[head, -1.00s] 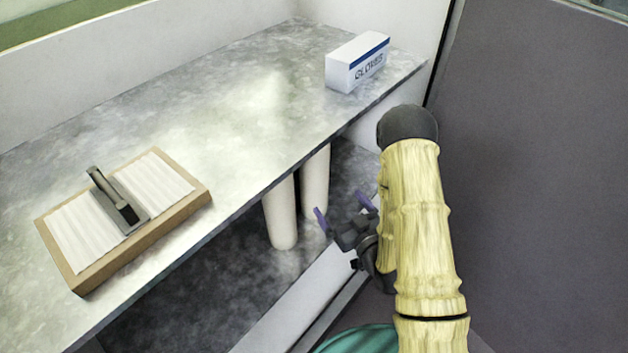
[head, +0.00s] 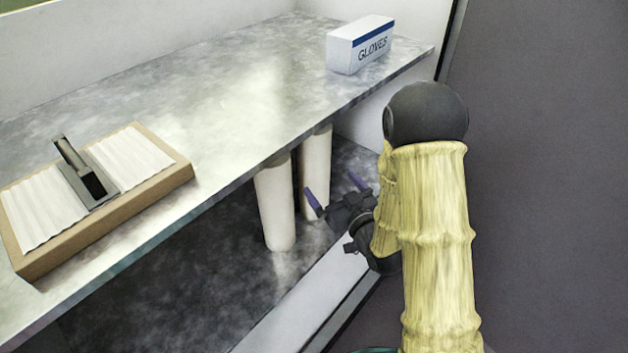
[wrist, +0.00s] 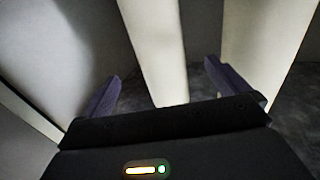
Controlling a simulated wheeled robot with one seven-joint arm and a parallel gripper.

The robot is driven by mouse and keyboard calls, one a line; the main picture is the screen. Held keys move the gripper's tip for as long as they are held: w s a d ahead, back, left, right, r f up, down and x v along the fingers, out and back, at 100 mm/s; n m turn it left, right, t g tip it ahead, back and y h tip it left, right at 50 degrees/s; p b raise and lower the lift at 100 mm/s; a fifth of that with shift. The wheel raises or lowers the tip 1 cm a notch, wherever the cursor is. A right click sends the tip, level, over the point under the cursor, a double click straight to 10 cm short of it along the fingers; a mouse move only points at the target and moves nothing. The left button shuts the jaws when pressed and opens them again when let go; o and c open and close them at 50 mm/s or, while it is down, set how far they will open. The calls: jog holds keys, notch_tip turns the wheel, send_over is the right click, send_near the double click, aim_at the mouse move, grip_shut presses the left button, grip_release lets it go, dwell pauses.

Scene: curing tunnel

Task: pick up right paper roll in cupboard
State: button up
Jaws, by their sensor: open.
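The right paper roll (head: 316,165) is a tall cream cylinder standing upright under the counter in the cupboard. The left paper roll (head: 276,210) stands beside it, nearer the front. Their tops are hidden by the counter. My gripper (head: 336,193) is open and empty, low at the right paper roll's right side; its left finger overlaps that roll's lower part in the head view. In the wrist view, one pale roll (wrist: 158,50) stands ahead between the open fingers (wrist: 170,88), and another pale roll (wrist: 262,45) shows behind the right finger. I cannot tell there which is which.
The counter (head: 215,105) overhangs the cupboard floor (head: 190,270). A white glove box (head: 358,48) and a wooden-framed tray (head: 150,185) with a trowel-like tool (head: 85,175) sit on top. A white front ledge (head: 290,312) borders the cupboard.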

aim_at(322, 173)
jog(key=shift+x, duration=2.55)
jog(key=shift+b+x, duration=0.3)
jog(key=shift+x, duration=2.3)
jog(key=shift+f, duration=0.15)
jog(key=c, duration=1.6)
